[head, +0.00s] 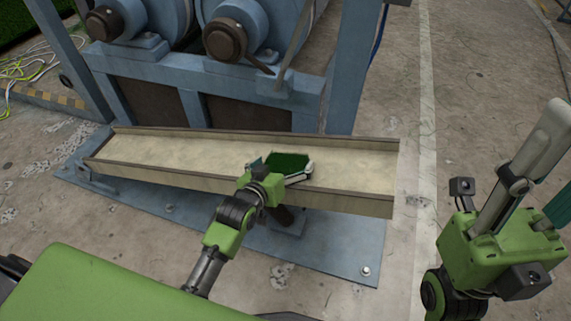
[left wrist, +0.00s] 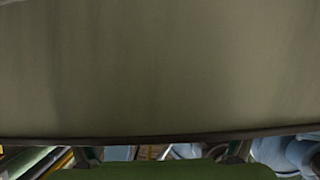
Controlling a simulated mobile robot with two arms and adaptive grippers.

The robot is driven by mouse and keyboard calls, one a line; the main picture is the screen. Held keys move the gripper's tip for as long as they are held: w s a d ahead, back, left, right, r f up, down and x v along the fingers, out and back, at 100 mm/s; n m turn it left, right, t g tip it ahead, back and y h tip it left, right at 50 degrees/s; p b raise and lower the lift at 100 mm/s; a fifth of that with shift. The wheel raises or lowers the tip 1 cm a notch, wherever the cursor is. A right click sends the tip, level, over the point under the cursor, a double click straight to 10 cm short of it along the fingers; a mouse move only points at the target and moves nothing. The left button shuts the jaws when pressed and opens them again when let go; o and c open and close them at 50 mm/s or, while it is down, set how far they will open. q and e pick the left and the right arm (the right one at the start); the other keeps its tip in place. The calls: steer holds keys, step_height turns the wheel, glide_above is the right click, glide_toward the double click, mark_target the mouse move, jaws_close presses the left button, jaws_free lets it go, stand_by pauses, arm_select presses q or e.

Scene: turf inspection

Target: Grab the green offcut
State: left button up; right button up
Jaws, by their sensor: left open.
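The green offcut (head: 289,160) is a dark green, turf-like piece over the pale floor of a long sloping trough (head: 180,154) in the head view. My left gripper (head: 282,168) is open at the offcut, with one finger at its left side and one at its right. Whether the fingers touch it is not clear. In the left wrist view the trough's plain surface (left wrist: 160,70) fills most of the picture. A green shape along the bottom there cannot be told for certain. My right gripper (head: 535,165) is at the right edge, partly cut off, away from the trough.
A blue machine frame (head: 340,75) with big rollers (head: 238,28) stands right behind the trough. The trough rests over a blue base plate (head: 340,250). Loose cables (head: 28,68) lie at the far left. Concrete floor to the right is mostly clear.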

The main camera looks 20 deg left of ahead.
arm_select(q)
steer(key=c, duration=0.9)
steer(key=shift+o, duration=0.2)
steer(key=shift+r, duration=0.1)
